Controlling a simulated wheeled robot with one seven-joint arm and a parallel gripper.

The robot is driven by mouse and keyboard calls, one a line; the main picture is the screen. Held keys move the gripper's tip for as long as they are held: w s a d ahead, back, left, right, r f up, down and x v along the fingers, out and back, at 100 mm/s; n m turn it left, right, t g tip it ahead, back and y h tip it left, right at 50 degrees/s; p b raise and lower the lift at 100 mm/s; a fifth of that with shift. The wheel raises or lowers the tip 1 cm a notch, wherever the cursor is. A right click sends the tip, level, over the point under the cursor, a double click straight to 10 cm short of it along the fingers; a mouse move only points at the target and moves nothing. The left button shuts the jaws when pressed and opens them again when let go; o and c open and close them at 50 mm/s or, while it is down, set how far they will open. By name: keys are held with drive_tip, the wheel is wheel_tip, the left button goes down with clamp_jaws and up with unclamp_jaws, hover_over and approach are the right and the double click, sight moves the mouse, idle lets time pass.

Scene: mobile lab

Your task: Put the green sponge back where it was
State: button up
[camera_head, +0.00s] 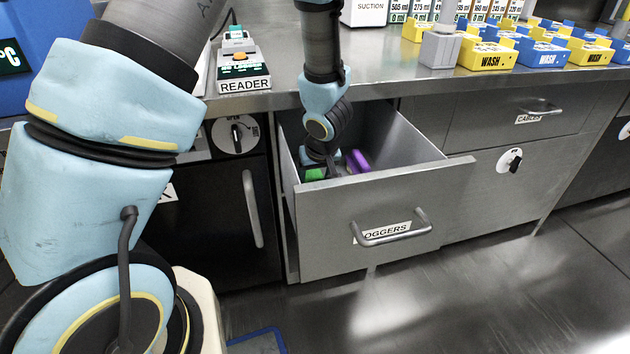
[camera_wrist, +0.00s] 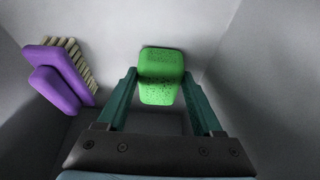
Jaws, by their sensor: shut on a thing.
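The green sponge (camera_wrist: 160,88) is between the two fingers of my gripper (camera_wrist: 160,92) in the wrist view. My gripper is shut on it. In the head view my gripper (camera_head: 325,165) reaches down into the open drawer (camera_head: 385,222) labelled "LOGGERS", and part of the sponge (camera_head: 314,174) shows as a green patch beside it. The fingers hide some of the sponge in the head view. I cannot tell whether the sponge touches the drawer floor.
A purple brush (camera_wrist: 58,80) with pale bristles lies in the drawer, left of the sponge in the wrist view. The drawer walls stand close around my gripper. The counter (camera_head: 390,65) above carries a reader (camera_head: 240,72) and several yellow and blue "WASH" boxes (camera_head: 487,55).

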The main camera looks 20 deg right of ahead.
drive_tip(key=shift+f, duration=0.15)
drive_tip(key=o, duration=1.2)
drive_tip(key=shift+r, duration=0.5)
drive_tip(key=p+v, duration=0.8)
drive_tip(key=v, duration=0.3)
drive_tip(key=shift+s+r, duration=0.15)
drive_tip(key=shift+r, duration=0.05)
